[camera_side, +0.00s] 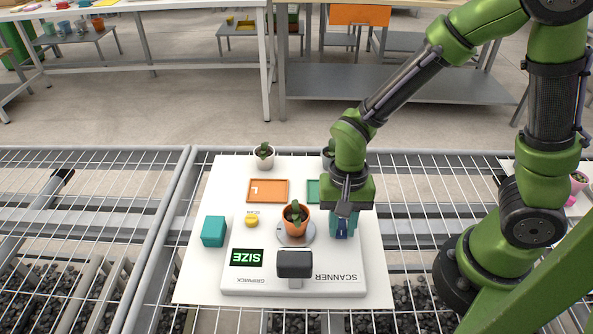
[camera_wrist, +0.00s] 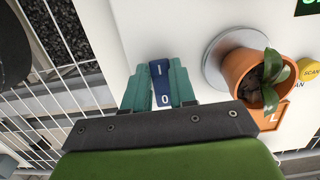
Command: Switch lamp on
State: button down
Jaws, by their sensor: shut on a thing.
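A blue rocker switch marked I and O (camera_wrist: 161,84) sits on the white scanner base. It also shows in the side view (camera_side: 341,234), partly hidden by my fingers. My gripper (camera_wrist: 155,88) has its teal fingers closed on both sides of the switch; it points down at the base's right end in the side view (camera_side: 343,226). The scanner base (camera_side: 330,262) carries a black head on a post (camera_side: 295,264) and a dark screen with green SIZE lettering (camera_side: 247,257). I cannot tell whether any lamp is lit.
A potted plant in a terracotta pot (camera_side: 294,221) stands on a grey disc (camera_side: 310,236), left of my gripper. A yellow button (camera_side: 252,220), a teal box (camera_side: 214,231) and an orange tray (camera_side: 267,190) lie further left. A green tray (camera_side: 313,190) is partly hidden behind my gripper.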

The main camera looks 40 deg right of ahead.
aim_at(341, 222)
dwell(0.3)
jog(key=c, duration=0.9)
grip_release()
jog(key=r, duration=0.5)
jog(key=w+d+r, duration=0.1)
jog(key=r, duration=1)
jog(key=shift+w+d+r, duration=0.15)
jog(key=shift+d+r, duration=0.05)
jog(key=shift+r, duration=0.2)
jog(key=shift+s+d+r+n+t+y, duration=0.15)
jog(key=shift+s+d+r+n+t, duration=0.3)
jog(key=shift+d+r+n+t, duration=0.6)
jog(key=shift+s+d+r+n+t+y, duration=0.1)
jog(key=shift+s+d+r+n+t, duration=0.45)
jog(key=shift+d+t, duration=1)
jog(key=shift+s+d+r+n+t+y, duration=0.15)
jog(key=shift+s+d+r+n+t, duration=0.45)
jog(key=shift+t, duration=1)
